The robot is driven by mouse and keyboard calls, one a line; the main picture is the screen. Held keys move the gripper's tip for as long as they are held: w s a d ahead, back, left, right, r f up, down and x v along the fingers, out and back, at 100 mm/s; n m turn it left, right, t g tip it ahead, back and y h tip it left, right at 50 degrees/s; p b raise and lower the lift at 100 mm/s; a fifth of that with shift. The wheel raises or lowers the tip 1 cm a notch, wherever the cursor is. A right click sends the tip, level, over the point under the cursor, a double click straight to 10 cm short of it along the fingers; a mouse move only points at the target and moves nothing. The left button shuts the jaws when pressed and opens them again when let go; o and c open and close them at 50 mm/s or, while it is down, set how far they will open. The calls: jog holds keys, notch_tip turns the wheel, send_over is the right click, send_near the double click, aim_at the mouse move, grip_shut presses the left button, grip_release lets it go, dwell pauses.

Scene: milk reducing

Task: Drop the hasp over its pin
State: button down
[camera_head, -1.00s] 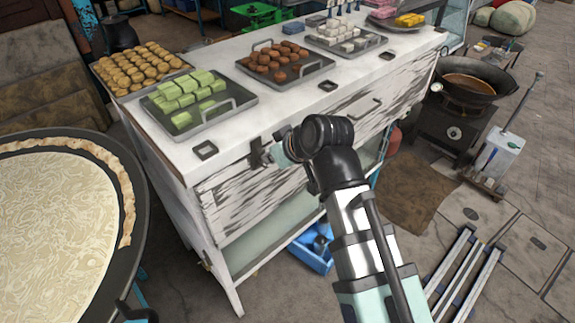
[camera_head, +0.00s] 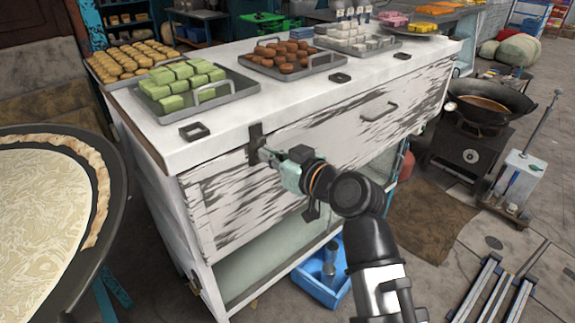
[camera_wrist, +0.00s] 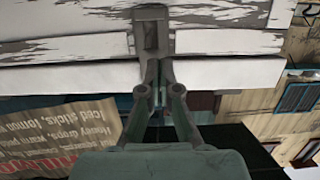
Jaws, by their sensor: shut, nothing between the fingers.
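The dark metal hasp (camera_head: 256,138) sits at the upper front of the white worn counter (camera_head: 225,205), just under the top's edge. In the wrist view the hasp (camera_wrist: 152,14) is a grey strap with a dark slot, against the pale boards. My gripper (camera_head: 264,153) is shut and empty, its fingertips at the hasp's lower part. In the wrist view my fingertips (camera_wrist: 153,68) come together right by the strap's end; I cannot tell whether they touch it. I cannot make out the pin; the hasp and fingers may hide it.
Trays of green sweets (camera_head: 180,82) and brown sweets (camera_head: 290,55) stand on the counter top. A drawer handle (camera_head: 379,110) sticks out to the right. A large round pan (camera_head: 45,215) is at left, a blue crate (camera_head: 322,285) below, and a black wok (camera_head: 488,103) at right.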

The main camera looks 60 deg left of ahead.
jog(key=shift+a+f+b, duration=0.1)
jog(key=shift+f+b, duration=0.1)
jog(key=shift+b, duration=0.2)
dwell(0.4)
jog(key=w+d+f+b, duration=0.2)
jog(key=d+f+b, duration=0.2)
jog(key=d+b, duration=0.4)
jog(key=shift+d+f, duration=0.15)
jog(key=shift+d, duration=2.25)
